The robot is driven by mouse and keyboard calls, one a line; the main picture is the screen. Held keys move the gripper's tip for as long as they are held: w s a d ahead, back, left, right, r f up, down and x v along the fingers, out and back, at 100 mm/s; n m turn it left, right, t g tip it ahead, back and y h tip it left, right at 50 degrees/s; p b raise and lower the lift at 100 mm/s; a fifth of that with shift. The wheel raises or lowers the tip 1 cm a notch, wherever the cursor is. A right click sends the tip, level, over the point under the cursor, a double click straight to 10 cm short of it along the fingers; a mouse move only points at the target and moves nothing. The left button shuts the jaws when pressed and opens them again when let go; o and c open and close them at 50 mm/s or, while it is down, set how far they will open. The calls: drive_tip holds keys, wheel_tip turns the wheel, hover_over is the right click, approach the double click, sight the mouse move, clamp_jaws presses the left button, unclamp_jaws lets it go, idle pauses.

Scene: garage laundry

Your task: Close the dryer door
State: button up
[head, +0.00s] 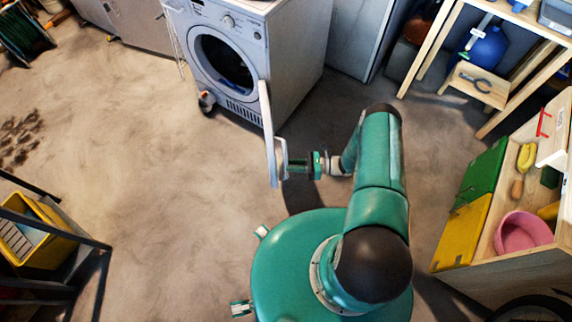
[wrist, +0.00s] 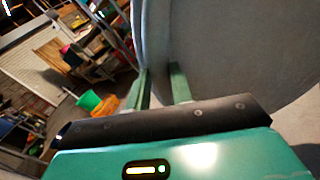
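The white dryer (head: 295,60) stands at the top middle of the head view, its round dark drum opening (head: 222,62) uncovered. Its door (head: 267,130) is swung wide open and shows nearly edge-on, reaching toward me. My gripper (head: 290,167) is at the right side of the door, close to its near end. In the wrist view the door (wrist: 240,55) is a large grey disc filling the upper right. The two green fingers (wrist: 162,85) are apart, with their tips close against the door. I cannot tell whether they touch it.
A wooden shelf (head: 480,85) stands at the top right. A workbench (head: 482,255) with a pink bowl (head: 522,232) is at the right. A yellow crate (head: 40,235) on a dark rack is at the left. The floor left of the door is clear.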

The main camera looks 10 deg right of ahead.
sight(286, 164)
drive_tip(key=shift+x, duration=1.5)
clamp_jaws()
drive_tip(key=shift+a, duration=0.1)
